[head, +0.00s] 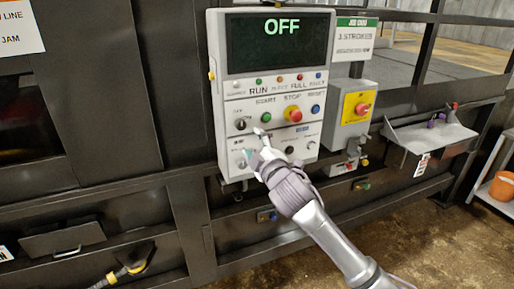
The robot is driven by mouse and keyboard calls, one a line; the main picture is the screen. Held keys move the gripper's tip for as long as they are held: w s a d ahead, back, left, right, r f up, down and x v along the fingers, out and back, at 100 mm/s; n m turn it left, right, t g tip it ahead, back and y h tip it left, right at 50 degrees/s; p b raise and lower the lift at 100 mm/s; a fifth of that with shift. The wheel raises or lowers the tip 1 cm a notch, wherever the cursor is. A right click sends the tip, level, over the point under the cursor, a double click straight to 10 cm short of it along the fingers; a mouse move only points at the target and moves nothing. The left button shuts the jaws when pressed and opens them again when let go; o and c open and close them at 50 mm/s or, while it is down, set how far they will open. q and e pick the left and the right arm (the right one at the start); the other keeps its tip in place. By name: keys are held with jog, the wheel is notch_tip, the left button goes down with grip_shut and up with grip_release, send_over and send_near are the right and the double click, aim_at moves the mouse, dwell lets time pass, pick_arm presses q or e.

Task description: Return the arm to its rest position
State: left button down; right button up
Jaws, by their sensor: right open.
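My right arm reaches up from the lower right. My right gripper (256,146) is open and empty in front of the lower left part of the control panel (230,95). The gripper covers part of the lower row of knobs. I cannot tell whether its fingertips touch the panel. The panel's dark display (279,46) reads OFF in green. My left gripper is not in view.
A grey box with a red button on yellow (361,107) is mounted right of the panel. A grey shelf (430,137) juts out further right. A cart with an orange bucket (503,186) stands at the right edge. A handled drawer (63,240) is at lower left. Floor at lower right is clear.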

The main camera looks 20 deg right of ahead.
jog(key=shift+s, duration=0.8)
jog(key=shift+f, duration=0.1)
